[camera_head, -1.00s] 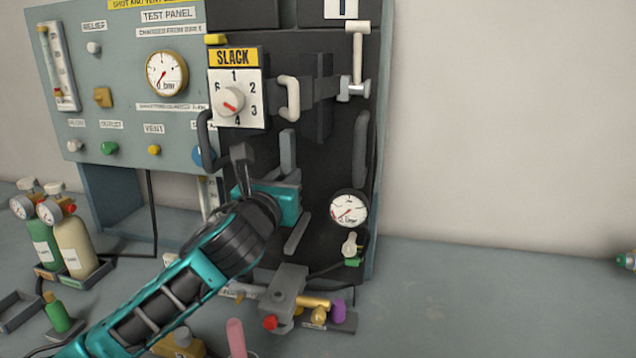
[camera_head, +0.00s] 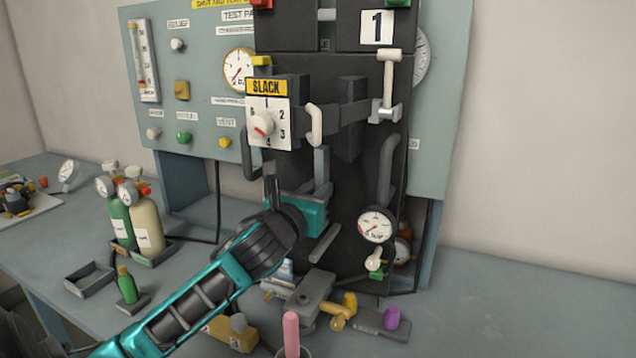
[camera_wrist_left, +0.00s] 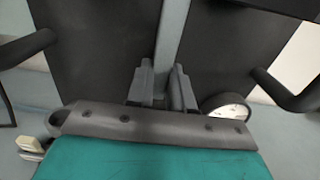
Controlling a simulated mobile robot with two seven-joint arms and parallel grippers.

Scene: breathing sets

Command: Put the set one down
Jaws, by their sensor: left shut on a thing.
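Set one is a tall black breathing set (camera_head: 345,235) with a white "1" label (camera_head: 377,27), a yellow-topped SLACK dial (camera_head: 267,122) and a pressure gauge (camera_head: 376,225). It stands upright in front of the test panel. My left gripper (camera_head: 323,192) reaches in from the lower left and is shut on the set's grey vertical bar (camera_head: 321,162). In the left wrist view, the fingers (camera_wrist_left: 167,88) close around this bar (camera_wrist_left: 171,45). The set's lower edge is partly hidden by bench items, so I cannot tell whether it touches the bench. My right gripper is out of view.
The grey-green test panel (camera_head: 205,100) stands behind the set. Green and cream cylinders (camera_head: 146,228) stand at left, beside an empty tray (camera_head: 89,279). A grey block with coloured fittings (camera_head: 305,293) lies before the set. The bench (camera_head: 530,300) is clear at right.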

